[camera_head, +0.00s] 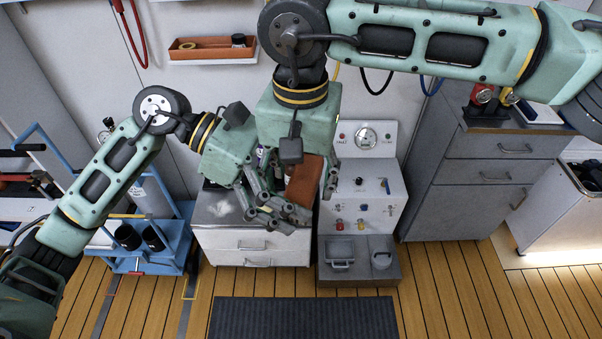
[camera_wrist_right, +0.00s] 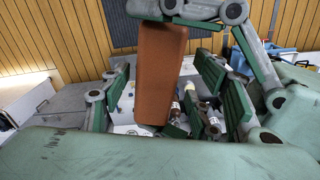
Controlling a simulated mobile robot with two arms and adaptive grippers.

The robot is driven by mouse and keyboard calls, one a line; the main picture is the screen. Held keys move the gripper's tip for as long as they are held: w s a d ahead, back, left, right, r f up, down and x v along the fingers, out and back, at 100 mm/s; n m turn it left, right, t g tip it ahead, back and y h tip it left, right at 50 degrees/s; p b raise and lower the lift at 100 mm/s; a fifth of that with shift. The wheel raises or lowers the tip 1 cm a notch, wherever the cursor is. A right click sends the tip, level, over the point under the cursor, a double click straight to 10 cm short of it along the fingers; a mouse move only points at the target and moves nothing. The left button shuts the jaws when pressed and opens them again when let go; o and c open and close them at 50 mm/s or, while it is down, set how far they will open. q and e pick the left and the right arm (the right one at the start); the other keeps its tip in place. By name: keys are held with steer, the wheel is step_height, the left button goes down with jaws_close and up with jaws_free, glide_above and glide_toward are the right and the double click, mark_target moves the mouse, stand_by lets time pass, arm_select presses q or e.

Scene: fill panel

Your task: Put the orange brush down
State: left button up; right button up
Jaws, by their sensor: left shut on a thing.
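The orange brush (camera_head: 304,182) shows as a plain orange-brown block, held in the air in front of the low drawer cabinet. My left gripper (camera_head: 284,212) is shut on its lower end; this grip also shows at the top of the right wrist view (camera_wrist_right: 193,14). My right gripper (camera_head: 297,188) reaches down from above with its fingers spread on either side of the brush. In the right wrist view the brush (camera_wrist_right: 160,75) lies between these fingers, with gaps on both sides. Any bristles are hidden.
The drawer cabinet (camera_head: 250,251) stands below the grippers. A panel with a gauge (camera_head: 366,137) and knobs stands to its right. A blue cart (camera_head: 150,259) is at left, a grey cabinet (camera_head: 482,171) at right. A dark mat (camera_head: 303,318) lies on the clear floor in front.

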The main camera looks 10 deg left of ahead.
steer(key=c, duration=1.1)
arm_select(q)
steer(key=o, duration=0.8)
arm_select(e)
steer(key=shift+r, duration=0.1)
steer(key=shift+c, duration=0.6)
arm_select(q)
steer(key=shift+o, duration=0.4)
arm_select(e)
steer(key=shift+c, duration=0.5)
